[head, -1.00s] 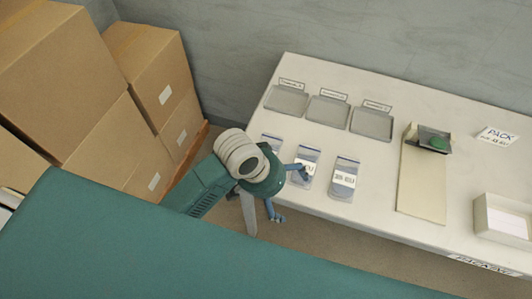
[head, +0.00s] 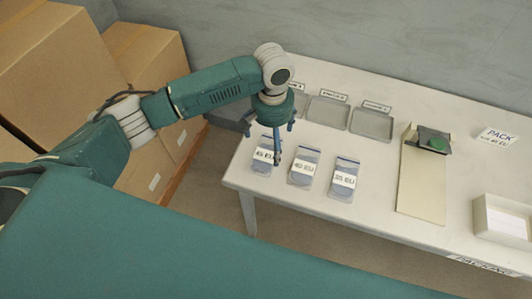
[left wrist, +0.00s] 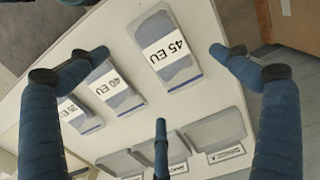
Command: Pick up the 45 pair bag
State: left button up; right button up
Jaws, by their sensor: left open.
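The 45 EU bag (left wrist: 167,52) lies flat on the white table, a clear bag with grey-blue contents and a white label. In the head view the 45 EU bag (head: 263,158) is the leftmost of three, partly hidden by my gripper. My left gripper (head: 277,145) hangs above it, open and empty. In the left wrist view my open fingers (left wrist: 155,60) frame the bag with nothing between them. The 40 EU bag (head: 304,167) and the 35 EU bag (head: 343,180) lie to its right. My right gripper is not in view.
Grey trays (head: 327,111) with label cards stand behind the bags. Brown cartons (head: 150,75) are stacked at the left.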

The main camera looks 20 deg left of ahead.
aim_at(271, 154)
pick_arm(q)
jog(key=shift+f+p, duration=0.55)
jog(key=shift+f, duration=2.75)
jog(key=shift+c, duration=0.3)
jog(key=c, duration=1.2)
